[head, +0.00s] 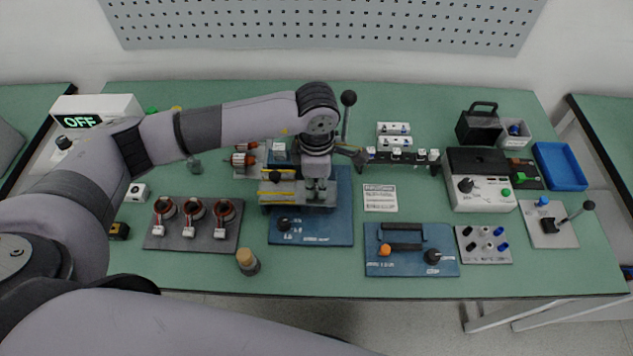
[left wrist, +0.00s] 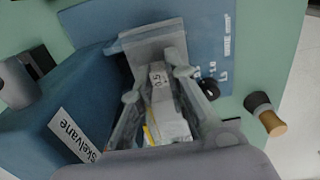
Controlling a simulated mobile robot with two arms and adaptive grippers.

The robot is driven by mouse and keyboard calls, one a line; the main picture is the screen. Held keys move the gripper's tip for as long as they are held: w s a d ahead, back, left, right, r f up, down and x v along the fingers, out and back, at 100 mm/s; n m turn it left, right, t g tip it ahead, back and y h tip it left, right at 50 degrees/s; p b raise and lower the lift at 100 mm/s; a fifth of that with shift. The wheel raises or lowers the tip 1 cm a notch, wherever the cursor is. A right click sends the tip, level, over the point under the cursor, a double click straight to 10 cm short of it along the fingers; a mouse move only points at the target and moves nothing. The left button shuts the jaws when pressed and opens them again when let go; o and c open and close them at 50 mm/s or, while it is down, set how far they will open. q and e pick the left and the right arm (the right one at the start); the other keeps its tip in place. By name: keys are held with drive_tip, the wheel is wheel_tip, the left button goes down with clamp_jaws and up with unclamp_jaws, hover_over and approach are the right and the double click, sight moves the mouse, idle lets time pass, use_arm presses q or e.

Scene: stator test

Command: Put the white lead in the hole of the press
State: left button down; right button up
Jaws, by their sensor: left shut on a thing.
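The press (head: 312,232) is a blue plate with a grey raised part, yellow-striped bars and a dark knob, left of the bench's middle. In the left wrist view its blue housing (left wrist: 62,105) carries a "Skelvane" label. My left gripper (head: 318,190) points down over the press's grey part. In the left wrist view my left gripper (left wrist: 160,84) is shut on a small white piece (left wrist: 158,76), apparently the white lead. The fingers and arm hide the hole, so I cannot tell whether the piece is in it. My right gripper is out of view.
A dark plate (head: 180,242) with several copper-wound stators lies left of the press. A cork-topped piece (head: 247,262) stands in front. A black rack (head: 402,162) with white pieces and a blue switch plate (head: 377,266) are to the right. A lever with a black ball (head: 348,98) rises behind.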

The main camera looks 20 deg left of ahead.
use_arm(q)
drive_tip(key=c, duration=1.5)
unclamp_jaws()
drive_tip(key=shift+r, duration=0.15)
wheel_tip(320, 180, up, 12)
drive_tip(key=shift+f, duration=0.15)
